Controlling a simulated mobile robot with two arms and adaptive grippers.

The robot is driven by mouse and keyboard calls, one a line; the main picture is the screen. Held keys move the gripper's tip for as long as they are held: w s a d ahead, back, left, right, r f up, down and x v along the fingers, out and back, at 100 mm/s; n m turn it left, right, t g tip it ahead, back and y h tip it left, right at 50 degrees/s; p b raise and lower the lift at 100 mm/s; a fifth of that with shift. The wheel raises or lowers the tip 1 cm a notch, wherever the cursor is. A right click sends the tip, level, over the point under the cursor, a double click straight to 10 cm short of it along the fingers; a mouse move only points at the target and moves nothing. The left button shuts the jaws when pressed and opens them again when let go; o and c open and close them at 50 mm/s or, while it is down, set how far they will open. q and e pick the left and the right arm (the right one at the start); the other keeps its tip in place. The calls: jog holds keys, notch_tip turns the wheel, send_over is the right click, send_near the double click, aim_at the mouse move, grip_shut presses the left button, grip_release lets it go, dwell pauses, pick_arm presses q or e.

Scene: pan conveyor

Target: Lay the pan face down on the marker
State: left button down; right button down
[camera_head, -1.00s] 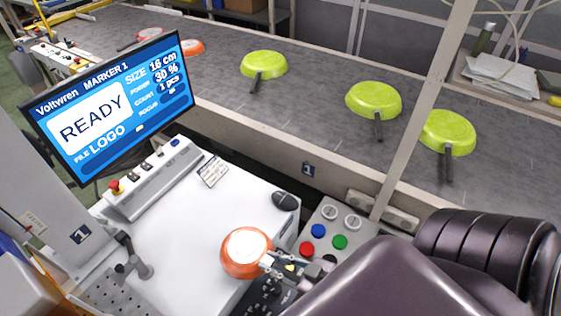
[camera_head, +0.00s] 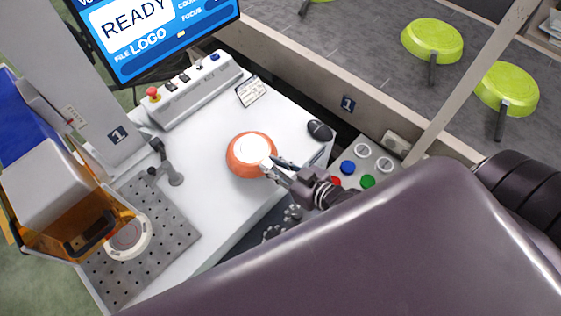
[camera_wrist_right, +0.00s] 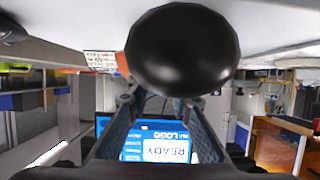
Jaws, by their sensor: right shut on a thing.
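The orange pan (camera_head: 239,171) is in the head view above the white worktop, its pale round face turned up to the camera. My right gripper (camera_head: 275,168) is shut on it at its right side; the handle is mostly hidden by the fingers. In the right wrist view, a glossy black rounded shape, apparently the handle's end, hides much between the fingers (camera_wrist_right: 160,95), with a bit of the orange pan (camera_wrist_right: 122,64) behind it. The marker's round pale fixture (camera_head: 128,236) is on a perforated plate (camera_head: 165,237), partly under an orange see-through guard (camera_head: 60,235). My left gripper is not seen.
A button box (camera_head: 195,90) and a monitor (camera_head: 150,40) reading READY are behind. A mouse (camera_head: 319,130) lies at right. Lime pans (camera_head: 432,40) sit on the conveyor (camera_head: 370,70). The worktop (camera_head: 200,135) has clear room.

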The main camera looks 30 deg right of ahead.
aim_at(284, 177)
jog(key=w, duration=0.2)
jog(key=w+a+b, duration=0.1)
jog(key=w, duration=0.1)
jog(key=w+a+b, duration=0.1)
jog(key=w, duration=0.1)
jog(key=shift+w+a+r, duration=0.1)
jog(key=shift+w+a, duration=0.05)
jog(key=shift+w, duration=0.05)
jog(key=shift+f+b, duration=1.25)
jog(key=shift+f, duration=0.75)
jog(key=shift+f, duration=0.2)
jog(key=c, duration=1.7)
grip_release()
jog(key=shift+o, duration=0.2)
jog(key=shift+s+f, duration=0.1)
jog(key=shift+f, duration=0.05)
jog(key=v, duration=1.2)
